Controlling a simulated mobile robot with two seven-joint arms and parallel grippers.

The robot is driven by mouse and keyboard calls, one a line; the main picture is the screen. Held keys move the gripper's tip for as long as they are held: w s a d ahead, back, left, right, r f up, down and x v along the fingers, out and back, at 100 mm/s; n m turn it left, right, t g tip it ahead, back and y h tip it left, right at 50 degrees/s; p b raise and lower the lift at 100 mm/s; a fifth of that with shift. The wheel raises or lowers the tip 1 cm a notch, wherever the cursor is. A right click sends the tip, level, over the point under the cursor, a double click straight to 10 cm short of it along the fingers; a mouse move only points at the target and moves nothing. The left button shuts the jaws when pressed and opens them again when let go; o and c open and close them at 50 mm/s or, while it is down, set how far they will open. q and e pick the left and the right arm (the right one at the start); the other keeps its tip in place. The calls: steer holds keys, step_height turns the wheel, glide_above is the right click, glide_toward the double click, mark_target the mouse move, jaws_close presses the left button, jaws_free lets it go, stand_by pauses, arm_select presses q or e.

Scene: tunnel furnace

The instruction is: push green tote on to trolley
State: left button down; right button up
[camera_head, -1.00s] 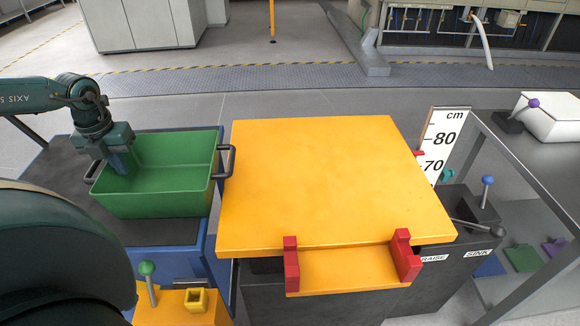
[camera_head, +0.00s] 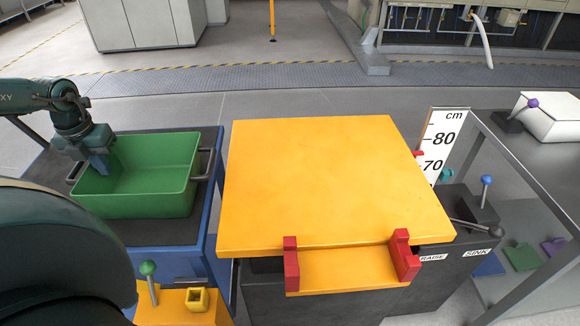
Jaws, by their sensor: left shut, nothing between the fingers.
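The green tote (camera_head: 150,200) sits upright on the dark top of the blue-framed stand (camera_head: 150,234) at the left. It has dark handles at its left and right ends. My left gripper (camera_head: 101,172) is shut and empty, with its fingers reaching down at the tote's left end; whether they touch the wall I cannot tell. The trolley has a flat yellow top (camera_head: 330,180) that is empty, with two red blocks at its front edge. A gap lies between the tote's right handle and the yellow top. My right gripper is not in view.
A height scale (camera_head: 437,143) with a red pointer near 70 stands behind the trolley's right side. Levers with a blue knob (camera_head: 487,180) and a green knob (camera_head: 148,268) rise nearby.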

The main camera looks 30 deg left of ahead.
mark_target(81, 165)
arm_select(q)
steer(key=shift+s+a+p, duration=0.1)
steer(key=shift+s+a, duration=0.35)
steer(key=shift+a, duration=0.25)
steer(key=shift+s+a+p, duration=0.1)
steer(key=shift+s+a, duration=0.3)
steer(key=shift+a, duration=0.3)
steer(key=shift+s+a+p, duration=0.1)
steer(key=shift+s+a, duration=0.35)
steer(key=shift+a, duration=0.25)
steer(key=shift+s+a, duration=0.55)
steer(key=shift+a, duration=0.35)
steer(key=shift+s+a, duration=0.55)
steer(key=shift+a, duration=0.3)
steer(key=shift+s+a, duration=0.55)
steer(key=shift+a, duration=0.35)
